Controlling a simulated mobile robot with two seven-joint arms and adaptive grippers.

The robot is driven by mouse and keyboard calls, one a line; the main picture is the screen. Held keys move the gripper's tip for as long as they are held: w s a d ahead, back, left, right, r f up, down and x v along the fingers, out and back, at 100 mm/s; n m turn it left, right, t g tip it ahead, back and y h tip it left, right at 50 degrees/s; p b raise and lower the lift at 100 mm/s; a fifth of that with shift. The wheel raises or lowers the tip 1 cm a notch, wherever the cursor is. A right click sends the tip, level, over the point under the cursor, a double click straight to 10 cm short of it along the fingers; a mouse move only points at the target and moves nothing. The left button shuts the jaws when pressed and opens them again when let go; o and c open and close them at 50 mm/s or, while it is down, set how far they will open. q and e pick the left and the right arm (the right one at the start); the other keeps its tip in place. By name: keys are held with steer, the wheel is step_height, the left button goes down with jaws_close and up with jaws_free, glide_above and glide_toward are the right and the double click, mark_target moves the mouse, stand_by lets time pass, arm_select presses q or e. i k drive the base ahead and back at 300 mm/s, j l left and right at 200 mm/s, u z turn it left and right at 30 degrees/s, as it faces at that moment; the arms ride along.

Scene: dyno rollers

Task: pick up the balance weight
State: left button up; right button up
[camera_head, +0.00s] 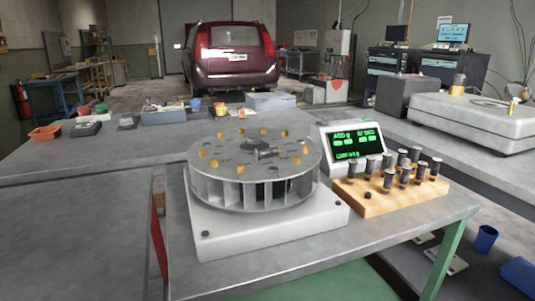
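Several small dark cylindrical balance weights (404,179) stand upright on a wooden block (380,209) at the right of the near bench. I cannot tell which one the task means. A grey finned rotor (240,190) lies flat on a white base (270,228) left of the block. Several yellow pieces show around its top, with a dark hub in the middle. A display (356,145) with green digits stands behind the block; its small text is hard to read. Neither of my grippers is in view.
The near bench (380,240) has bare metal in front of the block. Behind are an orange tray (45,133), small boxes and cups, and a white machine (475,120) at the right. Blue bins (486,238) stand low at the right. A red car (232,55) is at the back.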

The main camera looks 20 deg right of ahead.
mark_target(265, 153)
steer(key=z, duration=1.25)
steer(key=i+l+u, duration=0.1)
steer(key=l, duration=0.15)
steer(key=l+u, duration=0.1)
steer(key=l, duration=0.2)
steer(key=i+l+u, duration=0.5)
steer(key=i+l, duration=0.2)
steer(key=l, duration=0.1)
